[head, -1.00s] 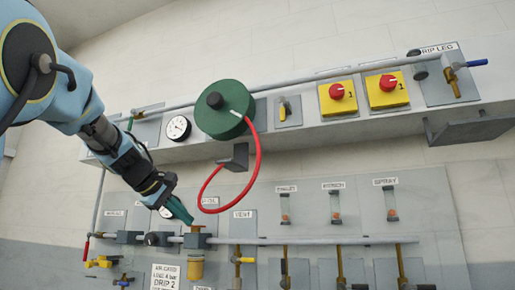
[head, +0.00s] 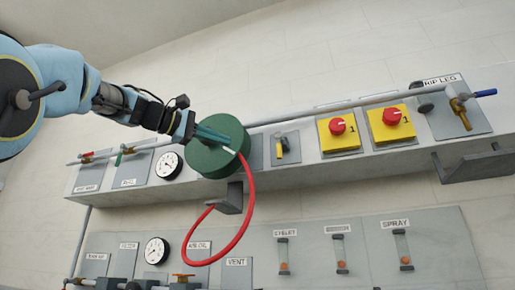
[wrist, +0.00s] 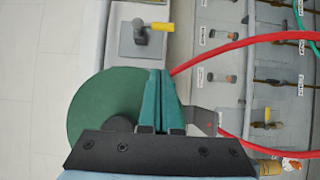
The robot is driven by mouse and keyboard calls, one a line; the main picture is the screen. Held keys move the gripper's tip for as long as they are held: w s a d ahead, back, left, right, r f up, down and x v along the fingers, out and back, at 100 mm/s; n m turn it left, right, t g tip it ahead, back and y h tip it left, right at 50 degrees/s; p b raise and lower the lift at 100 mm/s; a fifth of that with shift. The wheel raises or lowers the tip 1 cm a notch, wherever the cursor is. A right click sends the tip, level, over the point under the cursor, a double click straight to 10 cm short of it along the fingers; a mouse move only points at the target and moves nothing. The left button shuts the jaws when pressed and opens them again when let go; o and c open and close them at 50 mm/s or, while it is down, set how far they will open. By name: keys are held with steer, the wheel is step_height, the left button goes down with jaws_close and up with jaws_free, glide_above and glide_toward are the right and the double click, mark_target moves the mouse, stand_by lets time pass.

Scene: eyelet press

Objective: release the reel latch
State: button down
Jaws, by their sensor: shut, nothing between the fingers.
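The reel is a green drum (head: 215,163) on the upper panel, with a red hose (head: 249,212) looping down from it. It also shows in the wrist view as a green disc (wrist: 95,108), with its dark hub (wrist: 118,124) partly hidden behind my gripper's mount. My gripper (head: 227,139) is shut and empty, its teal fingers lying across the reel's upper face in the head view. In the wrist view the closed fingers (wrist: 159,73) overlap the reel's edge near the hose. I cannot tell whether they touch it. No separate latch can be made out.
A dark grey bracket (head: 230,199) sits just below the reel. A yellow-handled valve (head: 280,148) and yellow boxes with red knobs (head: 338,128) stand to the right. A gauge (head: 168,165) is at left. The lower panel (head: 330,222) carries tubes and valves.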

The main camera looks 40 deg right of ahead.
steer(key=p, duration=0.4)
glide_toward(279, 146)
steer(key=w+d, duration=0.4)
steer(key=w, duration=0.1)
steer(key=shift+s+d+f+p, duration=0.25)
steer(key=shift+s+d+p, duration=0.1)
steer(key=shift+s+d, duration=0.4)
steer(key=shift+s+d+f+p, duration=0.3)
steer(key=shift+s+d, duration=0.25)
steer(key=shift+s, duration=0.25)
